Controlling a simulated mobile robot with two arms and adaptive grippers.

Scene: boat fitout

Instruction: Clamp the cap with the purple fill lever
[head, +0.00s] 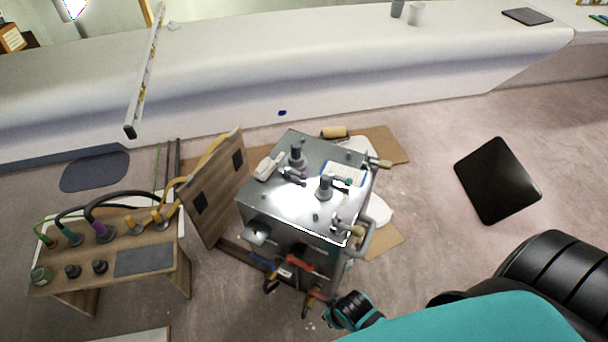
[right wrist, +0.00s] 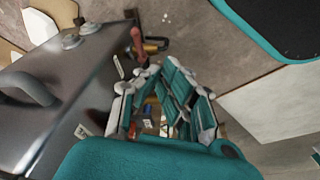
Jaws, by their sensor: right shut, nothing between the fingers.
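A dark upright fitting (head: 297,157) with a small purple lever (head: 303,175) stands on the metal cart top (head: 268,205), toward the back left. Another dark fitting (head: 326,187) with a green lever (head: 347,181) stands nearer the middle of the top. Whether either cap is clamped is too small to tell. My right gripper (right wrist: 150,70) is shut and empty in the right wrist view, beside the cart and low near a red-handled tool (right wrist: 138,42). Part of it shows at the bottom of the head view. My left gripper is not in view.
A wooden bench (head: 175,285) with hoses, including a purple-ended one (head: 103,232), stands at left. A wooden panel (head: 218,188) leans beside the cart. Red and blue tools hang on the cart's front. A black panel (head: 497,180) lies on clear floor at right.

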